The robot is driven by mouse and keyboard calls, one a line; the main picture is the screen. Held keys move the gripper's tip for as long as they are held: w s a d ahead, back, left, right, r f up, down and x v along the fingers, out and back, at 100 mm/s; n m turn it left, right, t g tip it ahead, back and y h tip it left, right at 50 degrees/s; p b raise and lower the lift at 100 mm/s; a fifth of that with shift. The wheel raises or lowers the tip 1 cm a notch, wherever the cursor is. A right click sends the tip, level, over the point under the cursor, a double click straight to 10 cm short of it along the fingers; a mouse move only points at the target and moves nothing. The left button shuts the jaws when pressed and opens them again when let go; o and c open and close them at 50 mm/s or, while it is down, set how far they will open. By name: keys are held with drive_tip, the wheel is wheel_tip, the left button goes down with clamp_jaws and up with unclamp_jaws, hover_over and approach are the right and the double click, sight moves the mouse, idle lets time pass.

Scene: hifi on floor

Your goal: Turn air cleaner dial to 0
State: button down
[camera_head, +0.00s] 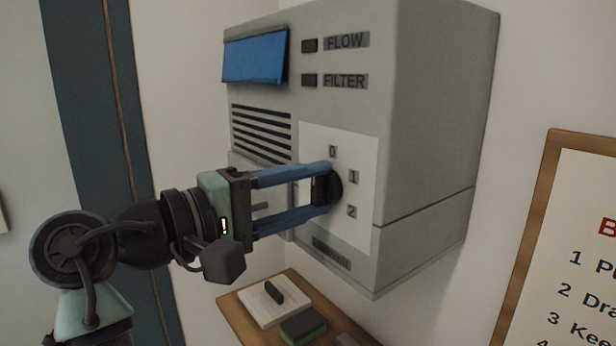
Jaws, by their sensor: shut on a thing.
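The air cleaner (440,110) is a grey box on the wall. Its black dial (335,187) sits on a white panel (362,225) marked 0 at the top, 1 at the right and 2 lower right. My gripper (323,183) reaches in from the left, with its two blue fingers on either side of the dial's knob. It is shut on the dial. The fingers hide part of the dial, and I cannot tell which number it points at.
A wooden shelf (235,312) below holds a white pad (262,307) with a dark object and a green-and-black block (303,326). A wood-framed sign (548,200) hangs at the right. A blue flap (254,60) and FLOW and FILTER labels are above the dial.

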drive_tip(key=shift+n, duration=0.4)
drive_tip(key=shift+c, duration=1.6)
unclamp_jaws()
drive_tip(key=b+v, duration=0.5)
drive_tip(key=v, duration=0.8)
